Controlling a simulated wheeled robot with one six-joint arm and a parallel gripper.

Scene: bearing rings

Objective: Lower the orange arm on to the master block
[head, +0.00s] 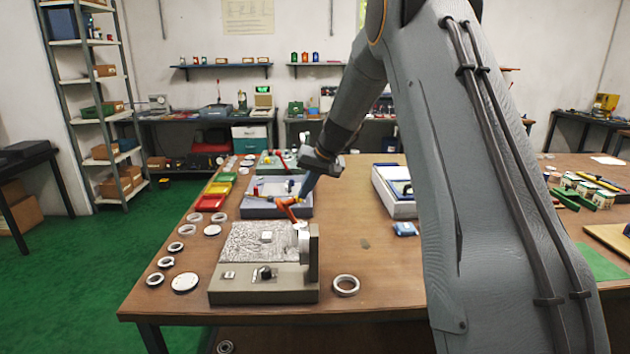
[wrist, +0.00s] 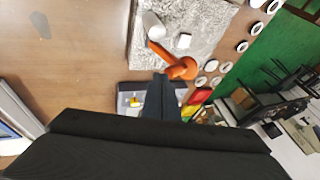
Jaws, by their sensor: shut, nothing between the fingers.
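The orange arm (head: 284,207) stands tilted up and away from the plate, beside the white post (head: 303,234) of the gauge stand. In the wrist view the orange arm (wrist: 181,69) runs from near the white post to a wide round end. The master block (head: 266,236) is a small pale block on the speckled plate; it also shows in the wrist view (wrist: 184,41), apart from the arm. My gripper (head: 304,194) is shut and empty, its blue fingers close to the orange arm. In the wrist view its tips (wrist: 161,78) are just beside the arm; contact cannot be told.
The stand's beige base (head: 240,297) carries a dark knob. Several metal rings lie left of it and one ring (head: 346,286) lies right. A blue-grey tray (head: 262,212) sits behind, with red, yellow and green bins to its left.

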